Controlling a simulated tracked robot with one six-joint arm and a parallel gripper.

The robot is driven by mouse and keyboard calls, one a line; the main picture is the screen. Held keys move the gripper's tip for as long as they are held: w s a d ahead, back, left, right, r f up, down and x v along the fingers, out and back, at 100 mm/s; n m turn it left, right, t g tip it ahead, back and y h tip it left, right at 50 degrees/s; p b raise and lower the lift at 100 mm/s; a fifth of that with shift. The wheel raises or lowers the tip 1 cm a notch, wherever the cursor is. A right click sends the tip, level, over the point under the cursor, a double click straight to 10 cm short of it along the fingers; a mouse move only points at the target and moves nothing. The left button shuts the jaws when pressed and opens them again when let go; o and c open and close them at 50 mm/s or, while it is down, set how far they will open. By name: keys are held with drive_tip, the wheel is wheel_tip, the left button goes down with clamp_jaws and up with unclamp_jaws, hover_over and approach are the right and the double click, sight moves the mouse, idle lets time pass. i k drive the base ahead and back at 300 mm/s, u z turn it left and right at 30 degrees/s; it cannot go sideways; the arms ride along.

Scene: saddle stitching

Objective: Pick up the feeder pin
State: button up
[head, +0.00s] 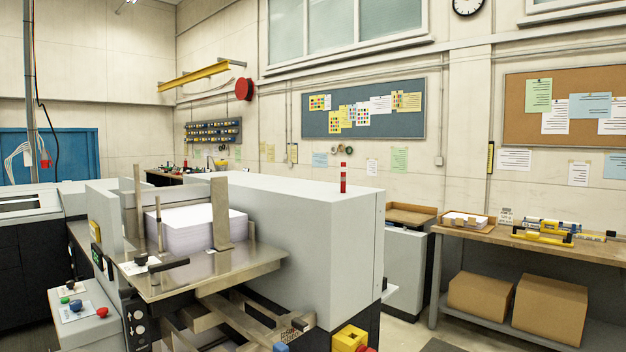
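The feeder machine (300,205) stands in the middle of the head view with a paper stack (190,232) on its metal feed table (225,268). Thin upright posts (158,222) stand at the stack's left side, and a wider upright plate (220,212) stands at its right. A small red cylinder with a pale band (343,177) stands upright on the machine's top. A dark horizontal bar with a knob (155,265) lies at the table's front left. I cannot tell which of these, if any, is the feeder pin. My gripper is not in view.
A wooden workbench (470,236) at right holds a shallow paper tray (466,222) and yellow tools (545,234); cardboard boxes (480,294) sit on its lower shelf. A control panel with coloured buttons (78,304) is at lower left. Yellow and metal machine parts (350,338) stick out low in front.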

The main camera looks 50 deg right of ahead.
sight(343, 170)
drive_tip(key=u, duration=1.4)
drive_tip(key=k, duration=1.95)
drive_tip(key=z, duration=1.45)
